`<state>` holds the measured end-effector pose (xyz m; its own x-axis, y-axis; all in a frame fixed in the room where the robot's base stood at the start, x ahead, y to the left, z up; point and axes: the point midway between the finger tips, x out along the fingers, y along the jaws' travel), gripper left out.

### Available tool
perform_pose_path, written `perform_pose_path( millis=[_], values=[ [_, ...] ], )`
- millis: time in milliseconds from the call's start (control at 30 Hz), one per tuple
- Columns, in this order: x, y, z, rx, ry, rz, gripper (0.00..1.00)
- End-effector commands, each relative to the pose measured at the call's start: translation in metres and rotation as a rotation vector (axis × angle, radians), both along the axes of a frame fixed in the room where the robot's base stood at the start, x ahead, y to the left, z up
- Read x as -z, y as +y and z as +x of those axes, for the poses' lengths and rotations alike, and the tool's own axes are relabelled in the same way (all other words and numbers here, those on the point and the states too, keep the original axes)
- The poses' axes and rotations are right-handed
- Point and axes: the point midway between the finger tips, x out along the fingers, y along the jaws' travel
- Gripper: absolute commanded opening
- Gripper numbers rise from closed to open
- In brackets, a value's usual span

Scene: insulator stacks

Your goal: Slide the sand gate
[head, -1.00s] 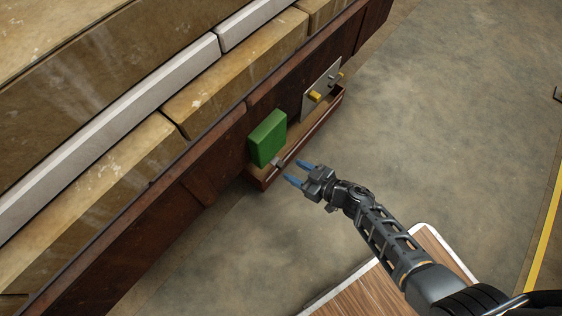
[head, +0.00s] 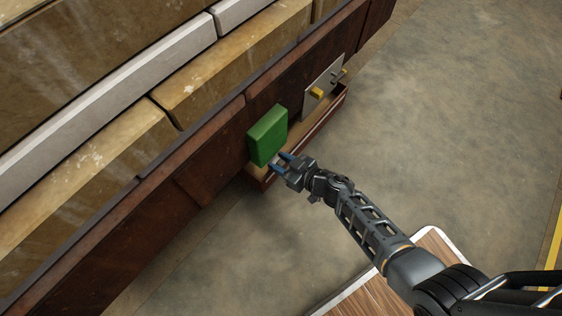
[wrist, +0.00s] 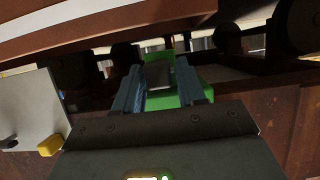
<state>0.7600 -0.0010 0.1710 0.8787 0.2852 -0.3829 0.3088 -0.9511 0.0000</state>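A green block (head: 267,136), perhaps the sand gate, stands upright at the near end of a shallow brown tray (head: 324,118) on the side of a long dark red beam. A small grey handle (wrist: 159,75) sticks out in front of the green block, which also shows in the wrist view (wrist: 190,90). My gripper (head: 279,161) is open, with its blue fingers at the handle. In the wrist view the fingers lie on either side of the handle; whether they touch it cannot be told. In the head view the fingers mostly hide the handle.
A wood-topped surface (head: 400,280) lies below my arm. The concrete floor to the right is clear.

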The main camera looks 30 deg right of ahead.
Motion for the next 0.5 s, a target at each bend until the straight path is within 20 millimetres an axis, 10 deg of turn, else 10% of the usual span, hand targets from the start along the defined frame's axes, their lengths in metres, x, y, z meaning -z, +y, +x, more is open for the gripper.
perform_pose_path(
  millis=[500],
  values=[
    [0.0000, -0.0001, -0.0002, 0.000, 0.000, 0.000, 0.00]
  ],
)
